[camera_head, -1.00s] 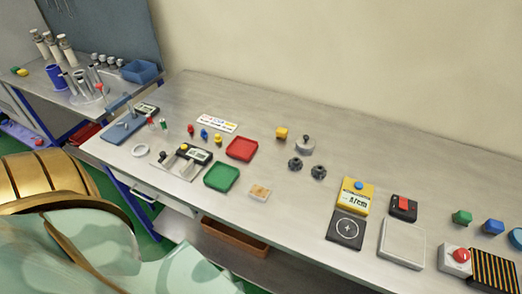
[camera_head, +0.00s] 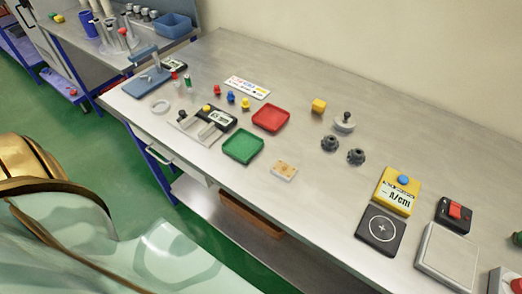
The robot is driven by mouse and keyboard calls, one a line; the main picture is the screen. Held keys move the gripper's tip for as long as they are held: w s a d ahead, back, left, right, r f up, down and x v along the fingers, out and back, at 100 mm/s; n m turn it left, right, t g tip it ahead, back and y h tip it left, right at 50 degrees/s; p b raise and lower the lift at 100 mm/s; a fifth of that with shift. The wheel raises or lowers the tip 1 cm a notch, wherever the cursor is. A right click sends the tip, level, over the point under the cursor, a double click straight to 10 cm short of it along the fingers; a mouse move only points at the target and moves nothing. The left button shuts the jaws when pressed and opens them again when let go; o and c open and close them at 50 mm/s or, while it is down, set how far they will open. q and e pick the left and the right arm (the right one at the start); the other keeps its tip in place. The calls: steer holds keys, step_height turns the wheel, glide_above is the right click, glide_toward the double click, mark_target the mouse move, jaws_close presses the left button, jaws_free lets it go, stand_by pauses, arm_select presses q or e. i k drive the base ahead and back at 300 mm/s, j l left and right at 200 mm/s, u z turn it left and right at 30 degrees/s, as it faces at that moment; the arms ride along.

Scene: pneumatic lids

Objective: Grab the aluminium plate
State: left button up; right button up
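A flat light-grey square plate (camera_head: 447,256) lies on the workbench at the lower right, beside a black square pad with a white circle (camera_head: 381,229). It is the most plate-like metal-coloured thing in view, but I cannot tell for sure that it is aluminium. A grey metal fixture (camera_head: 199,126) with a small display stands left of the green tray. Neither of my grippers is in view.
The steel workbench (camera_head: 290,220) also bears a green tray (camera_head: 243,146), a red tray (camera_head: 271,117), a yellow meter (camera_head: 398,190), a black box with a red switch (camera_head: 454,214) and two dark knobs (camera_head: 343,150). A brown bin (camera_head: 250,215) sits below.

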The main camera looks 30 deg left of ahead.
mark_target(285, 169)
steer(key=i+u, duration=0.15)
steer(key=u, duration=0.3)
steer(key=i+u, duration=0.2)
steer(key=u, duration=0.3)
